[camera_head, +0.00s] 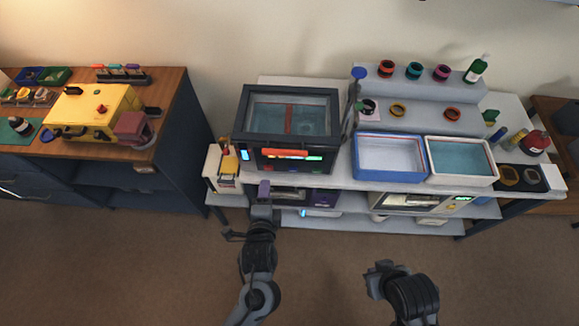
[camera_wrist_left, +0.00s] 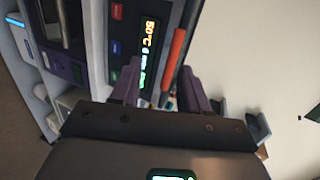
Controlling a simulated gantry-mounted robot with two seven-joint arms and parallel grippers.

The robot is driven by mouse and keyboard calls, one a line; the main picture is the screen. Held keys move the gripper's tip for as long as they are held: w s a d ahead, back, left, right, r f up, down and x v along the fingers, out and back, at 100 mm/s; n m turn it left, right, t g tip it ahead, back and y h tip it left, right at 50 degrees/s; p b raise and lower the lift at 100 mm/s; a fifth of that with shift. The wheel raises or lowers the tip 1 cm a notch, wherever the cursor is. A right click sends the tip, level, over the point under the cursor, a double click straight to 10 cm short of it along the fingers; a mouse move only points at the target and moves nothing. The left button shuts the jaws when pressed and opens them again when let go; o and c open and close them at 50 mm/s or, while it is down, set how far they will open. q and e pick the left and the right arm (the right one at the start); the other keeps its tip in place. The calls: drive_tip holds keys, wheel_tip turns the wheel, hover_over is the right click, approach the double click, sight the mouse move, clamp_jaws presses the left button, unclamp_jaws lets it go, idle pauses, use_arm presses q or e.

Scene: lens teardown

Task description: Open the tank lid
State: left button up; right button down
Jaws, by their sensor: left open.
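The tank (camera_head: 250,155) is a dark box on the white bench, with a lit front panel reading 50°C in the left wrist view (camera_wrist_left: 149,40). Its lid (camera_head: 243,112) is a dark frame around a clear window and lies down over the tank. An orange-red handle bar (camera_head: 285,153) runs along the upper front; it also shows in the left wrist view (camera_wrist_left: 174,52). My left gripper (camera_head: 264,187) is open and empty, in front of and below the handle. Its purple fingers (camera_wrist_left: 158,85) point at the tank front. My right gripper (camera_head: 380,268) is low, away from the bench; its jaws are unclear.
A blue-rimmed tray (camera_head: 391,178) and a white-rimmed tray (camera_head: 462,180) stand right of the tank. A stepped grey shelf (camera_head: 420,84) with colored rings is behind them. A small yellow-and-white device (camera_head: 228,165) sits left of the tank. The floor in front is clear.

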sight(284, 155)
use_arm(q)
drive_tip(key=shift+m+t+h, duration=0.4)
drive_tip(key=shift+t+h, duration=0.2)
drive_tip(key=shift+t, duration=0.2)
drive_tip(key=w+d+b, duration=0.2)
drive_tip(key=w, duration=0.3)
drive_tip(key=w+d+f+b, duration=0.1)
drive_tip(key=w+b, duration=0.1)
drive_tip(key=w, duration=0.3)
drive_tip(key=w+d+f+b, duration=0.1)
drive_tip(key=w+d+b, duration=0.1)
drive_tip(key=w, duration=0.3)
drive_tip(key=shift+d+f+b, duration=0.15)
drive_tip(key=shift+d+b, duration=0.2)
drive_tip(key=shift+b, duration=0.15)
use_arm(e)
wheel_tip(284, 155, down, 9)
use_arm(q)
drive_tip(key=shift+s, duration=0.1)
clamp_jaws()
